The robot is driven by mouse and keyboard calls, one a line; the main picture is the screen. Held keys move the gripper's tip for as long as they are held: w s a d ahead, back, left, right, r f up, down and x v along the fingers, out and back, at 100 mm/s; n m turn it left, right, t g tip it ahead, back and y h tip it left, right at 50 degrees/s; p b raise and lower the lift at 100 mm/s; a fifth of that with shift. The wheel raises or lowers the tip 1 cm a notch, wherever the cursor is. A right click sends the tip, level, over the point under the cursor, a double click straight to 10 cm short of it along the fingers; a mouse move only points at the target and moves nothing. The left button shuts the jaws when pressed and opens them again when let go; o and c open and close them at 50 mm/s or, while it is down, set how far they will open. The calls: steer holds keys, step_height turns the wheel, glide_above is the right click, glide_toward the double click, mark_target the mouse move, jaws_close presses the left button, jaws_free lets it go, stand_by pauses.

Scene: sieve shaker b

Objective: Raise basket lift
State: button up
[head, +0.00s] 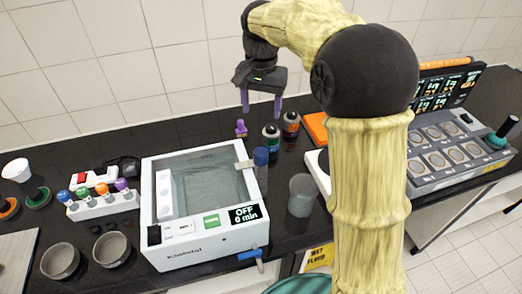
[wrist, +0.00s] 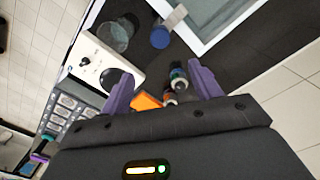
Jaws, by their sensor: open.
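A white bath (head: 157,225) with a clear, see-through basin stands on the dark bench. Its front panel reads OFF, 0 min. I cannot tell for sure which part is the basket lift; a small light grey tab (head: 244,164) sits on its right rim, and a blue-handled tap (head: 250,254) is low on the front right. The bath's rim (wrist: 192,12) and the tab (wrist: 176,17) show at the top of the wrist view. My gripper (head: 261,103), with purple fingers, is open and empty, above and behind the bath's right side. It also shows in the wrist view (wrist: 160,78).
Right of the bath stand a blue-capped item (head: 261,156), two dark bottles (head: 271,137), a purple piece (head: 241,128) and a clear beaker (head: 302,195). A control console (head: 440,155) is farther right. The tiled wall is close behind.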

mark_target(261, 151)
steer(key=shift+a, duration=0.1)
stand_by(0.3)
step_height(261, 151, down, 17)
steer(key=p, duration=0.2)
steer(key=shift+f+p, duration=0.1)
steer(key=shift+p, duration=0.3)
jaws_close()
step_height(261, 151, up, 9)
steer(key=p, duration=0.5)
steer(key=shift+w, duration=0.2)
steer(key=shift+c, duration=0.2)
jaws_free()
steer(key=shift+o, duration=0.2)
